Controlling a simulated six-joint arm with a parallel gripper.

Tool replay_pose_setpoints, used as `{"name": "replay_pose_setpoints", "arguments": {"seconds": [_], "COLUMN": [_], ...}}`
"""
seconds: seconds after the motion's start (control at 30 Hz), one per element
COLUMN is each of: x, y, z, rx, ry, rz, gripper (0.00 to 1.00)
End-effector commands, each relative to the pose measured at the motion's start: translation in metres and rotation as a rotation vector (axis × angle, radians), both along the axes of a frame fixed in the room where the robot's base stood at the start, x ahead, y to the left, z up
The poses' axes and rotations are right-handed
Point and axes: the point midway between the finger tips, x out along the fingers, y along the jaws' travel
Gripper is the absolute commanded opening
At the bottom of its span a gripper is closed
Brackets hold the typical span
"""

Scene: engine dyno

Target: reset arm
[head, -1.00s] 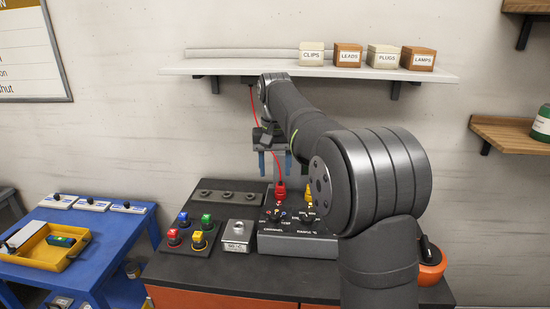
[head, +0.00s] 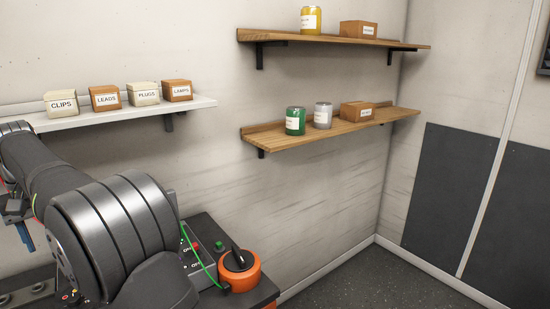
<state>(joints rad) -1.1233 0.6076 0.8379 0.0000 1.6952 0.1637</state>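My arm (head: 120,240) fills the lower left of the head view, its upper part running to the left edge. My gripper (head: 15,238) hangs pointing down at that edge and is partly cut off. One blue finger shows, with bare wall to its left and no second finger against it. Nothing shows held in the visible part.
A white shelf (head: 135,115) with labelled boxes is behind my arm. Wooden shelves (head: 300,137) with cans and boxes are at right. The bench carries a control panel with buttons (head: 219,245) and an orange-cased black knob (head: 239,268). Floor at right (head: 360,280) is clear.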

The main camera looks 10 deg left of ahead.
Motion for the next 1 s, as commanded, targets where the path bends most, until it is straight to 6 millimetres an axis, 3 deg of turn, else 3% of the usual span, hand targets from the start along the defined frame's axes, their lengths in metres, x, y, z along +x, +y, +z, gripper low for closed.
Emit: {"name": "replay_pose_setpoints", "arguments": {"seconds": [0.17,0.7,1.0], "x": [0.0,0.0,0.0], "y": [-0.001,-0.001,0.0], "z": [-0.022,-0.129,-0.166], "rx": [-0.004,-0.004,-0.001], "ry": [0.001,0.001,0.001], "rz": [0.0,0.0,0.0], "gripper": [0.5,0.5,0.5]}}
